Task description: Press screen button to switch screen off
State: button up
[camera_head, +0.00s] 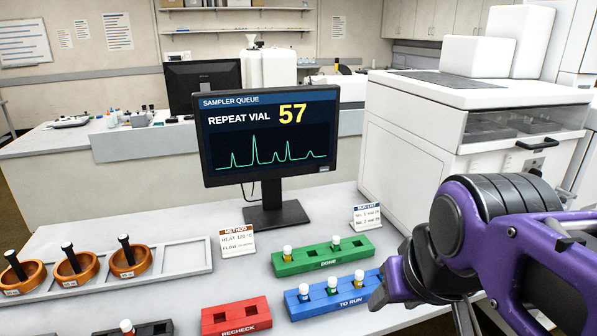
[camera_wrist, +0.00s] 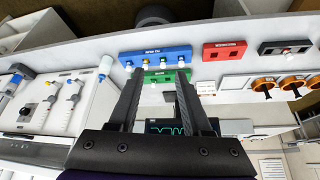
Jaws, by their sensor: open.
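The screen (camera_head: 268,135) stands upright on a black foot on the bench. It is lit and reads "SAMPLER QUEUE, REPEAT VIAL 57" above a green peaked trace. A small pale mark (camera_head: 324,169) sits on its lower right bezel; I cannot tell whether this is the button. My gripper (camera_wrist: 158,75) is open and empty in the wrist view, its two dark fingers apart. The lit screen (camera_wrist: 168,127) shows partly between and behind the fingers there. In the head view my purple arm is at the lower right, apart from the screen, with the fingertips not clearly seen.
A green rack (camera_head: 322,257), a blue rack (camera_head: 303,305) and a red rack (camera_head: 237,317) lie in front of the screen. Two small cards, METHOD (camera_head: 237,241) and RUN LIST (camera_head: 367,217), flank its foot. A large white instrument (camera_head: 420,150) stands to the right.

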grip_shut()
dwell(1.3)
